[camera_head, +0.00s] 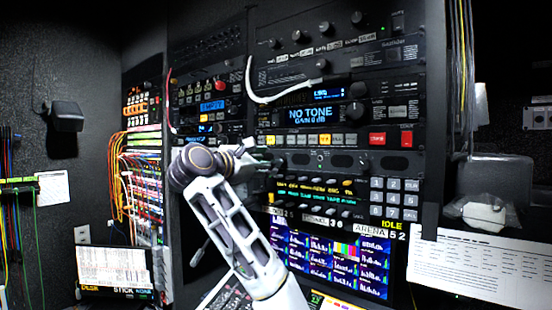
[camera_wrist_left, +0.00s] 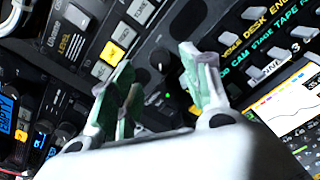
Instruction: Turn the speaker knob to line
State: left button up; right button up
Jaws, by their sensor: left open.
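My left gripper (camera_head: 262,160) reaches up to the equipment rack in the head view, in front of the panel row under the lit buttons. In the left wrist view the gripper (camera_wrist_left: 155,75) is open, with green-padded fingers apart and nothing between them in its grip. A dark round knob (camera_wrist_left: 161,60) shows beyond and between the fingertips. I cannot read a speaker label or line mark, so I cannot tell whether it is the speaker knob. In the head view the gripper hides part of that panel. My right gripper is not in view.
A "NO TONE" display (camera_head: 311,114) and lit buttons (camera_head: 327,139) sit above the gripper. A keypad (camera_head: 394,198) and a multi-picture screen (camera_head: 330,262) are at lower right. A white cable (camera_head: 262,98) hangs across the upper rack. Colored cables (camera_head: 140,185) crowd the left.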

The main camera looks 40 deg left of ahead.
pick_arm(q)
jog(key=shift+w+a+p, duration=0.2)
jog(key=shift+w+p, duration=0.45)
jog(key=shift+w, duration=1.95)
jog(key=c, duration=1)
jog(key=shift+c, duration=0.2)
